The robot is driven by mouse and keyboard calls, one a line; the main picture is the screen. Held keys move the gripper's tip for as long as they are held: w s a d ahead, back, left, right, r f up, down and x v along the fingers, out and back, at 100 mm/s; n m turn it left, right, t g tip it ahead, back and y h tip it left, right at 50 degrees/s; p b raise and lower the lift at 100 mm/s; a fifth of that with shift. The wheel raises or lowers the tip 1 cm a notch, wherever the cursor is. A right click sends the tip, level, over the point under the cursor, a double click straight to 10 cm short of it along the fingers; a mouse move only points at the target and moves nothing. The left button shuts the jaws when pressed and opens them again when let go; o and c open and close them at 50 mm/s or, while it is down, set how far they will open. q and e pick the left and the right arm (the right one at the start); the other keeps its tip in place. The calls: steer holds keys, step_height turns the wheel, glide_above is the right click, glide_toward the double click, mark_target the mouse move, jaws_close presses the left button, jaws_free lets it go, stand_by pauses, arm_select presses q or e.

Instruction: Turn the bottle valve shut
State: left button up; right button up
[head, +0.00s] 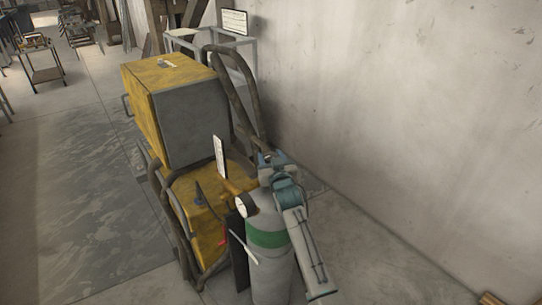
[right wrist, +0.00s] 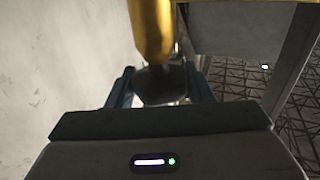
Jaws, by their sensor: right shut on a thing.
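The gas bottle (head: 268,242) is a grey cylinder with a green band, standing upright at the lower middle of the head view. My right gripper (head: 268,158) is at the bottle's top, and its arm hides much of the bottle's right side. In the right wrist view, the blue fingers of my right gripper (right wrist: 160,86) are on both sides of the dark valve knob (right wrist: 157,90), shut on it. A gold cylindrical part (right wrist: 151,30) is beyond the knob. How far the valve is turned cannot be told. My left gripper is not in view.
A yellow and grey machine (head: 190,117) stands left of the bottle, with a dark curved rail (head: 236,75) beside it. A round gauge (head: 243,206) is at the bottle's left. A bare wall (head: 400,110) is on the right. The floor (head: 85,215) at left is clear.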

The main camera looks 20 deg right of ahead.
steer(key=o, duration=1)
steer(key=shift+s+f, duration=0.1)
steer(key=shift+s, duration=0.35)
steer(key=shift+s+a+b, duration=0.15)
steer(key=shift+s+b, duration=0.8)
steer(key=shift+s, duration=1.55)
steer(key=shift+s+a+b, duration=0.15)
steer(key=shift+s+b, duration=0.75)
steer(key=shift+s, duration=1.55)
